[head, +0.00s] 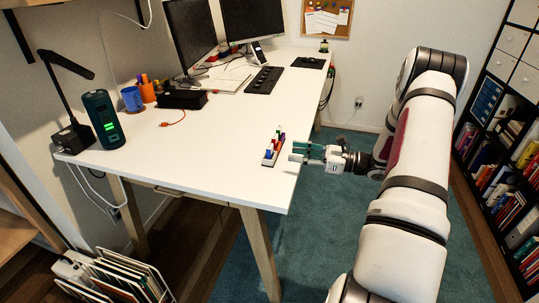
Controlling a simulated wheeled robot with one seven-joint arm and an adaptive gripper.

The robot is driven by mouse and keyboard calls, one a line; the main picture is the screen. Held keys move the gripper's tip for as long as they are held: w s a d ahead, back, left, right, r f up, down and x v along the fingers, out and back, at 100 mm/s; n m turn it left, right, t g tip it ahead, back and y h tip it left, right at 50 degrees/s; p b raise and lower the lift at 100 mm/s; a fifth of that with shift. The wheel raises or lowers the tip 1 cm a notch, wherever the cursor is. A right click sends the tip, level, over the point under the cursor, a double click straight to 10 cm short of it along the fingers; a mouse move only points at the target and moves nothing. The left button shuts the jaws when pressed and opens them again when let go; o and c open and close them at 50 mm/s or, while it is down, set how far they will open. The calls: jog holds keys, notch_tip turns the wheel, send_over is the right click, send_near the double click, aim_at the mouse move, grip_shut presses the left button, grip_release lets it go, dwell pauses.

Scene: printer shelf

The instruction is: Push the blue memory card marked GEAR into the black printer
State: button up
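A small holder (270,162) with several upright coloured pieces stands near the right edge of the white desk. A small blue piece (268,153) shows at its front end; any GEAR mark is too small to read. My gripper (293,152) is just right of the holder, at the desk's right edge. Its fingers look spread, with nothing visible between them. A low black box (182,98) lies at the back left of the desk; I cannot tell whether it is the printer. No card slot can be made out.
A dark cylinder with green lights (101,118), a black lamp (72,135), a blue mug (132,99) and an orange pen cup (147,92) stand at left. The desk's middle (200,150) is mostly clear.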

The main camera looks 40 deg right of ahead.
aim_at(272, 146)
jog(key=x, duration=0.6)
jog(key=b+x, duration=0.1)
jog(key=x, duration=0.2)
jog(key=shift+w+a+r, duration=0.15)
jog(key=shift+r, duration=0.1)
jog(key=c, duration=0.7)
jog(key=shift+r, duration=0.1)
jog(key=shift+r, duration=0.2)
notch_tip(272, 146, up, 3)
jog(key=shift+r+p, duration=0.15)
jog(key=shift+p, duration=0.4)
jog(key=s+d+r+p, duration=0.4)
jog(key=s+d, duration=0.5)
jog(key=s, duration=0.3)
jog(key=shift+s+d+r, duration=0.3)
jog(key=shift+d, duration=0.1)
